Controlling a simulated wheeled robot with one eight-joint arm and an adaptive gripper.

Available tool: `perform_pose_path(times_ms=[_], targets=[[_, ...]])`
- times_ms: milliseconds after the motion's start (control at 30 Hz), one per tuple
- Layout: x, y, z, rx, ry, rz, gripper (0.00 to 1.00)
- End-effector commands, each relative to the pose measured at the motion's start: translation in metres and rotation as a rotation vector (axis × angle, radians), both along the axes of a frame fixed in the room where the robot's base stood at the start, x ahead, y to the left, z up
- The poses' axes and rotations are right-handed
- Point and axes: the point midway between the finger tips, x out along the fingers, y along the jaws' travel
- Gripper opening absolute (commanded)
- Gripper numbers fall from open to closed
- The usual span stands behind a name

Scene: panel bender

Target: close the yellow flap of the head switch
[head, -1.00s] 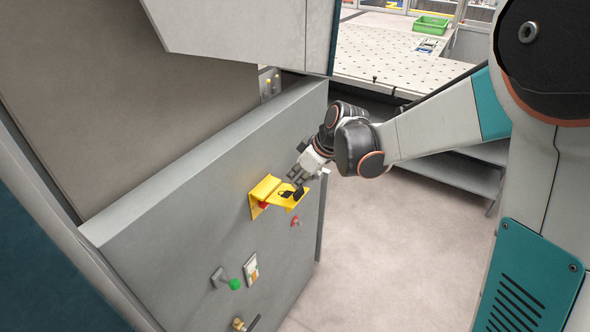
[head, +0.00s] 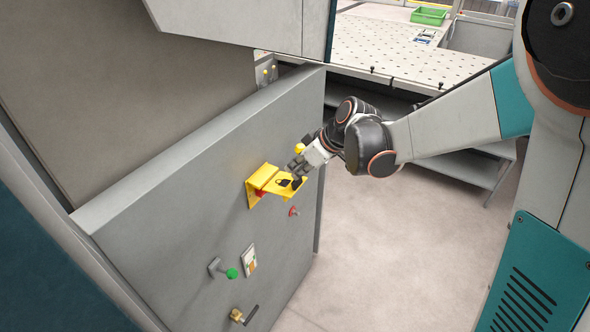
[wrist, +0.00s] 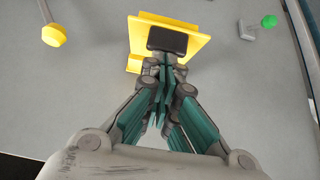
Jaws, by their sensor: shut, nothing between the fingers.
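The yellow flap (head: 290,190) of the head switch stands out from the grey panel like a shelf, open, with a dark padlock mark on it. A yellow bracket (head: 256,187) holds it, and a bit of red (head: 262,193) shows beneath. My gripper (head: 297,181) is shut and empty, its dark fingertips at the flap's outer right part. In the wrist view the fingertips (wrist: 167,42) overlap the yellow flap (wrist: 198,45); I cannot tell whether they touch it. The switch itself is mostly hidden under the flap.
The grey panel (head: 165,200) also carries a red knob (head: 294,211), a green-knobbed lever (head: 231,273), a small switch plate (head: 249,260) and a brass handle (head: 243,315). A yellow knob (head: 300,149) is just behind my gripper. Free floor (head: 400,250) lies to the right.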

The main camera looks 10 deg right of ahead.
Motion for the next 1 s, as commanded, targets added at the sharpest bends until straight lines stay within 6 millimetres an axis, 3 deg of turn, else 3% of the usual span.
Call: perform_pose_path(times_ms=[600, 1000], targets=[[-0.016, -0.022, -0.053, 0.315, -0.247, -0.004, 0.00], [-0.020, -0.026, -0.089, 0.553, -0.431, -0.002, 0.00]])
